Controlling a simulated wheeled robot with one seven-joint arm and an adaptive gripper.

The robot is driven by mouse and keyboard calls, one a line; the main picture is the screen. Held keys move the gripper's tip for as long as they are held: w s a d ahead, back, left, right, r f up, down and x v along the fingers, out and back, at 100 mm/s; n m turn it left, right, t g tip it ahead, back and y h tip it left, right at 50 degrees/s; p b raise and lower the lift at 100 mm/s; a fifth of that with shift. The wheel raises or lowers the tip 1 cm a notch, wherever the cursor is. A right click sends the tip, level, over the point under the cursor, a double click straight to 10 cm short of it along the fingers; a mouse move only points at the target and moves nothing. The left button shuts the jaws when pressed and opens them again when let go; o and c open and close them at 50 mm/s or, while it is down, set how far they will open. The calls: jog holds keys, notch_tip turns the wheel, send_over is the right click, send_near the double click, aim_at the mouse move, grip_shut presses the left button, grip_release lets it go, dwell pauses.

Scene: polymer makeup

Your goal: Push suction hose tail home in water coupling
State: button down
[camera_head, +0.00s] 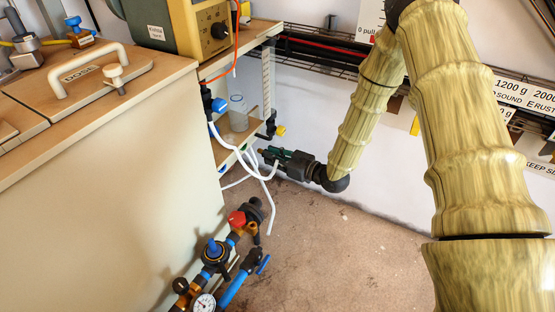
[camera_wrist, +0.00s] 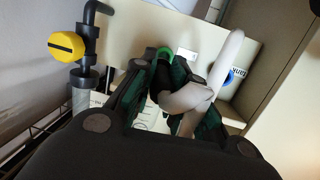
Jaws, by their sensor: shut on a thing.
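My gripper (camera_head: 268,155) is low beside the bench end in the head view, with its fingers towards the panel. It is shut on a white suction hose (camera_wrist: 186,98), which bends between the green-padded fingers in the wrist view; this hose shows in the head view as white loops (camera_head: 229,146). I cannot tell which is the water coupling, and the fingers and hose hide the hose tail's end.
A yellow-knobbed valve (camera_wrist: 67,46) on a black pipe stands left of the fingers. A clear bottle (camera_head: 238,113) is on the shelf above. Valves and a gauge (camera_head: 203,302) on blue piping stand in front of the bench. The floor (camera_head: 340,240) at right is open.

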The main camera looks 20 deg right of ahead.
jog(key=shift+s+d+f+n+g+y, duration=0.1)
jog(key=shift+s+d+n+g+y, duration=0.3)
jog(key=shift+d+n+g+y, duration=0.25)
jog(key=shift+m+y, duration=0.25)
jog(key=shift+r+x, duration=0.15)
jog(key=shift+x, duration=1.25)
jog(key=shift+r+x, duration=0.1)
jog(key=shift+x, duration=1.3)
jog(key=shift+p, duration=0.7)
jog(key=shift+r+x, duration=0.1)
jog(key=shift+x, duration=0.8)
jog(key=shift+r+x, duration=0.15)
jog(key=shift+x, duration=0.7)
dwell(0.5)
jog(key=c, duration=1.3)
grip_release()
jog(key=shift+c, duration=0.2)
